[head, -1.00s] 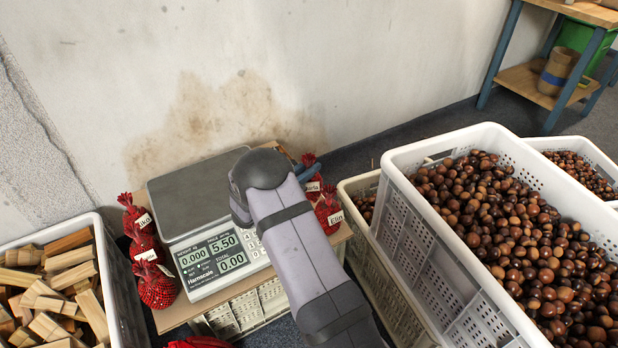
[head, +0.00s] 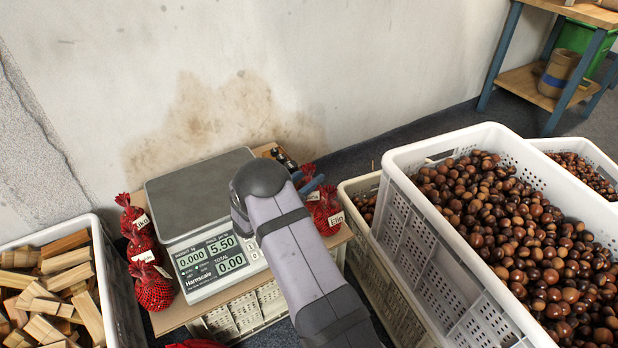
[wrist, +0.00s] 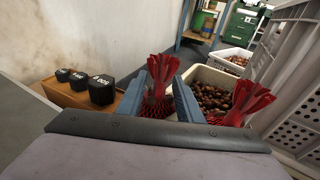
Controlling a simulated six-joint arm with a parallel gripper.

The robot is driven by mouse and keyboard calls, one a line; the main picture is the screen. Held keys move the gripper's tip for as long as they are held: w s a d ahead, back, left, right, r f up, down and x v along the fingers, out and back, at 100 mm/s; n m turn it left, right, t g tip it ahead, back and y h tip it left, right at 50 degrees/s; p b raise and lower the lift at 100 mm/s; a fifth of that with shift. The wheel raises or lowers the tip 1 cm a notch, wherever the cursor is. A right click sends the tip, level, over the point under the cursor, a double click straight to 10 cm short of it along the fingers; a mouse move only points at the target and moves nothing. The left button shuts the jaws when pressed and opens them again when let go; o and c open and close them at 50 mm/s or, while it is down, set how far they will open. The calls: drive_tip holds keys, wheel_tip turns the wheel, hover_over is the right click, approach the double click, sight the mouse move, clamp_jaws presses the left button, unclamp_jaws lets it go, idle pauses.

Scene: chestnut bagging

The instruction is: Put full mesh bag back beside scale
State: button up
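My gripper (wrist: 159,103) has its two blue fingers on either side of a red mesh bag (wrist: 163,70), apparently shut on it. The bag's ruffled top stands upright above the fingertips. In the head view the same bag (head: 308,171) is right of the scale (head: 197,200), partly behind my gripper and wrist. Its base is hidden, so I cannot tell whether it touches the table. The scale's plate is empty and its display reads 0.000. A second red bag (head: 326,206), labelled Elin, stands just in front of the held one.
Several red bags (head: 152,285) stand left of the scale. Black weights (wrist: 102,89) sit behind it on a wooden block. White crates of chestnuts (head: 405,208) rise close on the right. A crate of wood pieces (head: 118,290) is at the left.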

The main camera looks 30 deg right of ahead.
drive_tip(key=shift+r, duration=0.2)
drive_tip(key=shift+a, duration=0.25)
drive_tip(key=p+v, duration=0.4)
drive_tip(key=v, duration=0.7)
drive_tip(key=shift+s+a, duration=0.2)
drive_tip(key=shift+s, duration=0.05)
drive_tip(key=s+r+m+g+y, duration=0.2)
drive_tip(key=s+m+g+y, duration=0.3)
drive_tip(key=s+m+g, duration=0.85)
drive_tip(key=s+a+r+m+t+y, duration=0.1)
drive_tip(key=s+a+m+t+y, duration=0.6)
drive_tip(key=s+a, duration=0.5)
drive_tip(key=a+m+y, duration=0.1)
drive_tip(key=m+y, duration=0.1)
drive_tip(key=y, duration=0.1)
drive_tip(key=shift+s+r, duration=0.25)
drive_tip(key=shift+r, duration=0.15)
